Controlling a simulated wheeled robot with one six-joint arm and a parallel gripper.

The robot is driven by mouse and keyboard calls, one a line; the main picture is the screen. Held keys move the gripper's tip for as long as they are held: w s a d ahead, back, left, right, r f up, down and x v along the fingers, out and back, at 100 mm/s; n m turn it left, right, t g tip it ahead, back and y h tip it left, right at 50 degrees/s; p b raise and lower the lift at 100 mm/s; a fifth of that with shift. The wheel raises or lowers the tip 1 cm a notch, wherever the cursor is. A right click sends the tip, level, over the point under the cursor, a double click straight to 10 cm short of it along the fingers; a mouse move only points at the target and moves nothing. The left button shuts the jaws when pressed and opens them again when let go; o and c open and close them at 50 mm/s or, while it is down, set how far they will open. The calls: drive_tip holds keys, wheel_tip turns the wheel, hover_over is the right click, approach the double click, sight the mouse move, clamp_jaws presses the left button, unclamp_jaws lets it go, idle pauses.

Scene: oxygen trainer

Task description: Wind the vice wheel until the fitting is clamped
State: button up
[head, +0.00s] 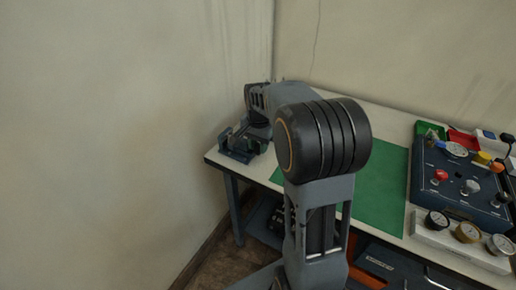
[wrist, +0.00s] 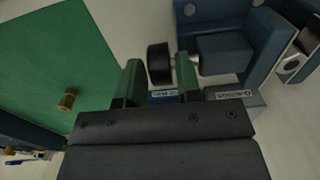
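The dark blue vice (head: 236,146) stands at the left end of the bench, partly hidden by my arm and gripper in the head view. In the wrist view the vice (wrist: 225,52) fills the upper right. Its black wheel (wrist: 159,66) sits between the two green fingers of my gripper (wrist: 158,60). The fingers are spread, with a narrow gap showing on each side of the wheel. A small brass piece (wrist: 68,99) lies on the green mat (wrist: 45,55); I cannot tell if it is the fitting. I see no fitting between the vice jaws.
A blue panel (head: 455,185) with knobs and gauges stands on the right of the bench. Several gauges (head: 466,232) line its front, and green and red trays (head: 463,139) lie behind it. Walls close off the left and back. The mat looks mostly clear.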

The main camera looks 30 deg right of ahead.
drive_tip(key=shift+f, duration=0.55)
drive_tip(key=shift+c, duration=0.2)
clamp_jaws()
drive_tip(key=y+p, duration=0.1)
drive_tip(key=p, duration=0.2)
drive_tip(key=shift+d+r+g, duration=0.1)
drive_tip(key=shift+r+g, duration=0.25)
drive_tip(key=shift+g, duration=0.05)
drive_tip(key=shift+f+g+y+p, duration=0.15)
drive_tip(key=shift+g+y+p, duration=0.15)
drive_tip(key=shift+y+p, duration=0.5)
drive_tip(key=shift+w+f+p, duration=0.1)
drive_tip(key=shift+f+p, duration=0.15)
drive_tip(key=shift+p, duration=0.05)
